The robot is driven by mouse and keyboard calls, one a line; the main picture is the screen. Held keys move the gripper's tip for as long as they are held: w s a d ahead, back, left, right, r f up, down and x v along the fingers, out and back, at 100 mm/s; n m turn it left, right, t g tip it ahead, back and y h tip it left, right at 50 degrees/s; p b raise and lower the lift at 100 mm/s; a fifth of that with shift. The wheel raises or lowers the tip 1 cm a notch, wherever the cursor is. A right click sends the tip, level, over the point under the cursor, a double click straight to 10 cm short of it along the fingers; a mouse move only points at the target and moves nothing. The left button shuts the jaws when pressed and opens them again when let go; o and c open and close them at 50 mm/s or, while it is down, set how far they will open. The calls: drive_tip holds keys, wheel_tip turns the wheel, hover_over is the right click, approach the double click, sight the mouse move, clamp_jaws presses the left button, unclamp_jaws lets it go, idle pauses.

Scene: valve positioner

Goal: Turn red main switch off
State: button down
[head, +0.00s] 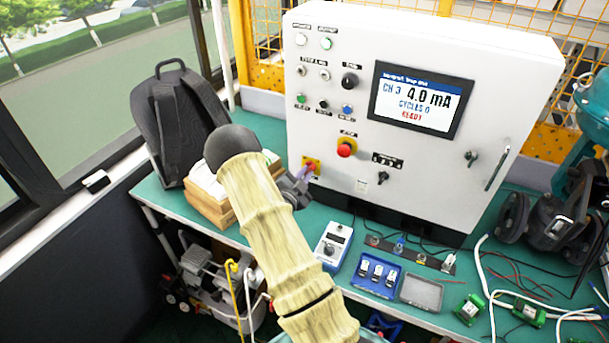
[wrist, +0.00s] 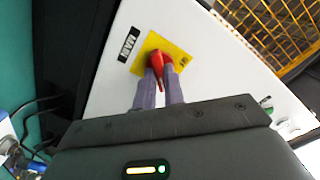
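The red main switch (wrist: 157,62) sits on a yellow plate (wrist: 177,50) beside a black MAIN label (wrist: 128,45) in the wrist view. Its narrow red handle points back between my two fingers. My gripper (wrist: 160,73) has one purple-grey finger on each side of the handle, close against it with no clear gap at the tips. In the head view my gripper (head: 304,174) is at the cabinet's lower left. It hides most of the switch there, leaving part of the yellow plate (head: 312,161) in sight.
The white control cabinet (head: 300,125) carries buttons, a red emergency stop (head: 344,151) above right of my gripper, and a screen (head: 416,98) reading 4.0 mA. A black backpack (head: 178,125) and wooden box (head: 208,207) stand left. A calibrator (head: 333,243) and blue tray (head: 376,275) lie in front.

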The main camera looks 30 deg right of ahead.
drive_tip(key=shift+n, duration=0.3)
drive_tip(key=n+b, duration=0.2)
drive_tip(key=n, duration=0.2)
drive_tip(key=shift+f+b, duration=0.15)
drive_tip(key=shift+b, duration=0.2)
drive_tip(key=n+b, duration=0.1)
drive_tip(key=n, duration=0.9)
drive_tip(key=shift+n, duration=1.8)
drive_tip(key=c, duration=1.5)
unclamp_jaws()
